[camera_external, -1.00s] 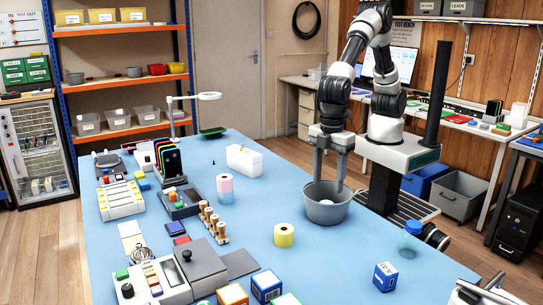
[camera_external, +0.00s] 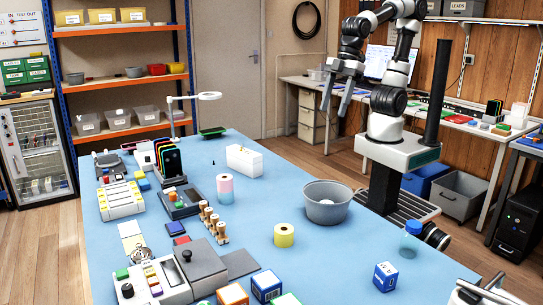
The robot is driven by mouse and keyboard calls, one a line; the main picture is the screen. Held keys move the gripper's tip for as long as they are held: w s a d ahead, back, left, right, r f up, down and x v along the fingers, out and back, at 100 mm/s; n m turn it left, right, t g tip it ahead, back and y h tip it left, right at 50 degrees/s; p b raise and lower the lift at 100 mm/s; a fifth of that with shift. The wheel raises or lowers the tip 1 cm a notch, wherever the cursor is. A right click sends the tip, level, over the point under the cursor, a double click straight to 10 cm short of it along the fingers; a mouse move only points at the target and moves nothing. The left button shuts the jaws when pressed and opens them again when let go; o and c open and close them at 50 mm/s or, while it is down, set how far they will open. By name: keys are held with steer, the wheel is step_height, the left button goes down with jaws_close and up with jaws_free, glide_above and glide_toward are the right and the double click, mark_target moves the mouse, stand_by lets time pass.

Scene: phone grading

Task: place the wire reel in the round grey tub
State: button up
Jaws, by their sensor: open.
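The round grey tub (camera_external: 328,215) stands upright near the right edge of the blue table. A small pale rounded thing (camera_external: 326,203) shows inside the tub, partly hidden by the near wall. It may be the wire reel, but it is too small to tell for sure. My gripper (camera_external: 333,107) is open and empty, high above and behind the tub, with its fingers pointing down and apart from everything.
A yellow roll (camera_external: 284,235) stands left of the tub, and a pink and blue roll (camera_external: 225,188) farther left. A white box (camera_external: 244,161) lies behind. A clear bottle with a blue cap (camera_external: 411,238) stands at the right edge.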

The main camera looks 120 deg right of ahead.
steer(key=s+d+r+t, duration=0.1)
steer(key=s+d+t, duration=0.1)
steer(key=s, duration=0.5)
steer(key=shift+s+d+m, duration=0.3)
steer(key=shift+d+m, duration=0.1)
steer(key=shift+d, duration=0.45)
